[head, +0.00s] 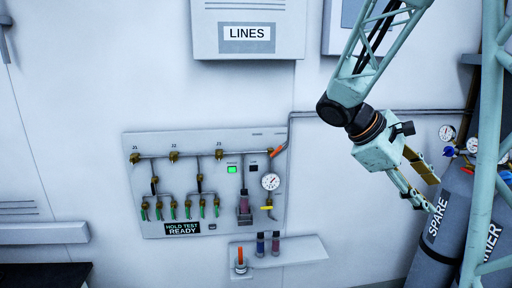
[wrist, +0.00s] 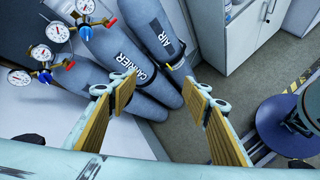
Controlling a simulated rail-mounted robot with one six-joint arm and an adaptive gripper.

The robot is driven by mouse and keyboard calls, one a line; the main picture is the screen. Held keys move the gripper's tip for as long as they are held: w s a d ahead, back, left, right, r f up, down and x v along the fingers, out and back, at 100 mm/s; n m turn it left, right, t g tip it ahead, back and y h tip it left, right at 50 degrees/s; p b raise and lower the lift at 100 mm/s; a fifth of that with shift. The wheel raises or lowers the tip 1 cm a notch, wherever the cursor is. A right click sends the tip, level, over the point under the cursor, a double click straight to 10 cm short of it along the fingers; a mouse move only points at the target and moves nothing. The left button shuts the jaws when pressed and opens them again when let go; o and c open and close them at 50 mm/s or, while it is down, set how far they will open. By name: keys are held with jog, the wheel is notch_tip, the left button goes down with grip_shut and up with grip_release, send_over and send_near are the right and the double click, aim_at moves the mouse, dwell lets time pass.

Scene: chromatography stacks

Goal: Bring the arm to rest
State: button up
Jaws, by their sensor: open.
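My gripper (head: 428,190) hangs at the right of the head view, in front of the grey gas cylinders, with its fingers pointing down and to the right. In the wrist view my gripper (wrist: 163,98) shows two fingers with yellow-brown pads spread wide apart. Nothing is between the pads. My arm comes down from the top of the head view, bent at the dark wrist joint. The cylinder marked CARRIER (wrist: 140,70) and the one marked AIR (wrist: 165,45) lie beyond the fingertips in the wrist view. I cannot tell the exact distance to them.
A wall panel (head: 210,140) with valves, a gauge, a green light and a HOLD TEST READY sign is left of my gripper. A small shelf (head: 305,250) below holds several vials. Cylinder gauges (wrist: 57,33) are at the wrist view's upper left. Floor (wrist: 240,85) shows at right.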

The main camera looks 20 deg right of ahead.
jog(key=s+a+f+m+t+y+b, duration=0.2)
jog(key=s+a, duration=0.3)
jog(key=a, duration=0.7)
jog(key=s+a+f+m+t+y+b, duration=0.1)
jog(key=s+a+f+t+y+b, duration=0.2)
jog(key=a, duration=0.9)
jog(key=s+a+f+m+t+y+b, duration=0.2)
jog(key=s+a+f+y+b, duration=0.1)
jog(key=s+a, duration=0.6)
jog(key=a+y, duration=0.1)
jog(key=a, duration=0.3)
jog(key=shift+s+m+b, duration=0.25)
jog(key=shift+m+b, duration=0.05)
